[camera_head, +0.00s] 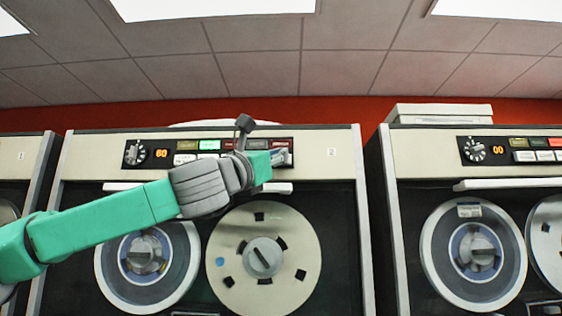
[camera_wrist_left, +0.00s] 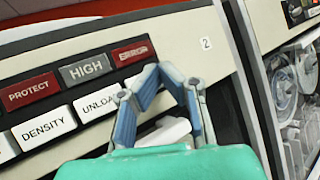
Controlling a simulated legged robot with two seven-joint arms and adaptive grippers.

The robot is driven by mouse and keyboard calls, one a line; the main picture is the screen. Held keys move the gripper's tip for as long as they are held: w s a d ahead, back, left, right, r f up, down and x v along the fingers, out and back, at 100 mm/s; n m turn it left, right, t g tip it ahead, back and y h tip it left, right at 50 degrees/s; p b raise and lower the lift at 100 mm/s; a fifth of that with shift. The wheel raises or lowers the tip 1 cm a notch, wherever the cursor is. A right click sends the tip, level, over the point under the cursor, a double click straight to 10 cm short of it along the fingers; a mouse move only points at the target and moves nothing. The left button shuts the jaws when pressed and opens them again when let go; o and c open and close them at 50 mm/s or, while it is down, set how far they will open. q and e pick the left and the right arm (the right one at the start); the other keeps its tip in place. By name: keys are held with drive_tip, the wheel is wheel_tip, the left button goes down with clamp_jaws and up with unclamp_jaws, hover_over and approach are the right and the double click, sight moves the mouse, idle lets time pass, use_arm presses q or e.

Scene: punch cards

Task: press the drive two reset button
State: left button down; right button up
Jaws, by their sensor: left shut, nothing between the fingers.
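Drive two (camera_head: 345,215), marked with a small "2", stands in the middle of the head view. Its button panel (camera_head: 130,155) has a knob, an orange "60" display and two rows of buttons. In the left wrist view I read PROTECT (camera_wrist_left: 29,93), HIGH (camera_wrist_left: 86,69), a red ERROR (camera_wrist_left: 133,53), DENSITY (camera_wrist_left: 45,128) and UNLOAD (camera_wrist_left: 98,101), partly covered. No reset label is readable; the spot right of UNLOAD is behind my fingers. My left gripper (camera_head: 284,157) is shut and empty, at the panel's right end; its fingertips (camera_wrist_left: 157,74) lie just below ERROR. I cannot tell if they touch.
A white handle bar (camera_head: 279,188) runs below the panel, above two tape reels (camera_head: 225,285). Another drive (camera_head: 388,220) stands at the right with a "00" display. Part of drive 1 (camera_head: 22,165) shows at the left edge. My right gripper is out of view.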

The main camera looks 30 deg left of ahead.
use_arm(q)
drive_tip(key=shift+w, duration=0.1)
drive_tip(key=shift+w+a+r, duration=0.1)
drive_tip(key=shift+w+a, duration=0.05)
drive_tip(key=shift+w, duration=0.05)
drive_tip(key=shift+w+a, duration=0.3)
drive_tip(key=shift+w, duration=0.15)
idle(1.2)
drive_tip(key=shift+b, duration=0.3)
drive_tip(key=shift+s+d+b, duration=0.4)
drive_tip(key=shift+s+d, duration=0.1)
drive_tip(key=shift+s, duration=0.3)
drive_tip(key=s+d, duration=0.1)
drive_tip(key=s+b, duration=0.1)
drive_tip(key=s, duration=0.1)
drive_tip(key=s+d, duration=0.1)
drive_tip(key=shift+s+d+b, duration=0.15)
drive_tip(key=shift+d+b, duration=0.2)
drive_tip(key=shift+b, duration=0.05)
